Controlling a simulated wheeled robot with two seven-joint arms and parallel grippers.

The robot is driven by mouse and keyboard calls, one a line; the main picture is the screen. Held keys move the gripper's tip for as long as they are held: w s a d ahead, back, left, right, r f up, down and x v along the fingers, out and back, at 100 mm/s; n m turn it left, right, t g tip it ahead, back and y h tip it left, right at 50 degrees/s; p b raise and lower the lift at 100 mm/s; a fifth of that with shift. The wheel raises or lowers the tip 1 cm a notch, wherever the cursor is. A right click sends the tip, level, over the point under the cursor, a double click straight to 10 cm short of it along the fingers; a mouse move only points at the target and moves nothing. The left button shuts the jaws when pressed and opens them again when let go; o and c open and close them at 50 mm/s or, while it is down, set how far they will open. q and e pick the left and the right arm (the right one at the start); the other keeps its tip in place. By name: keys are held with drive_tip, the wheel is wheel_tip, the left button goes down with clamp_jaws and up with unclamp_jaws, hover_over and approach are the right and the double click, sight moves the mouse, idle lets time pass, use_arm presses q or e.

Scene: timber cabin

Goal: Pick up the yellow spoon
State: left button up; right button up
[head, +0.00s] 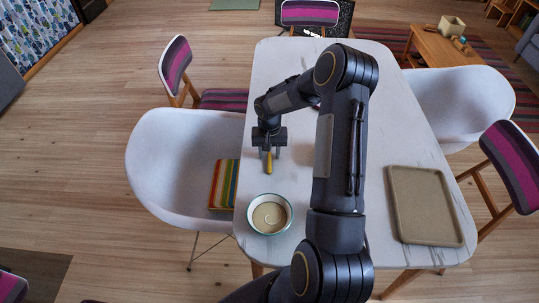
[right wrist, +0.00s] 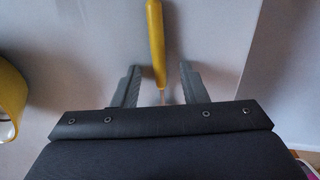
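The yellow spoon (head: 268,164) lies at the left side of the white table, just above the bowl in the head view. My right gripper (head: 269,151) is over the spoon. In the right wrist view the spoon's yellow handle (right wrist: 156,40) runs from the top edge down between the two spread fingers of the right gripper (right wrist: 160,68). A gap shows on each side of the handle, so the gripper is open and not holding it. The spoon's other end is hidden by the gripper. My left gripper is not in view.
A bowl with cream contents (head: 258,227) stands near the table's left front edge. A tan tray (head: 396,207) lies at the right. White chairs (head: 160,160) flank the table (head: 376,255). A curved yellow object (right wrist: 10,88) shows at the wrist view's left edge. My right arm hides the table's middle.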

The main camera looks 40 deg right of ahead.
clamp_jaws()
drive_tip(key=shift+r, duration=0.15)
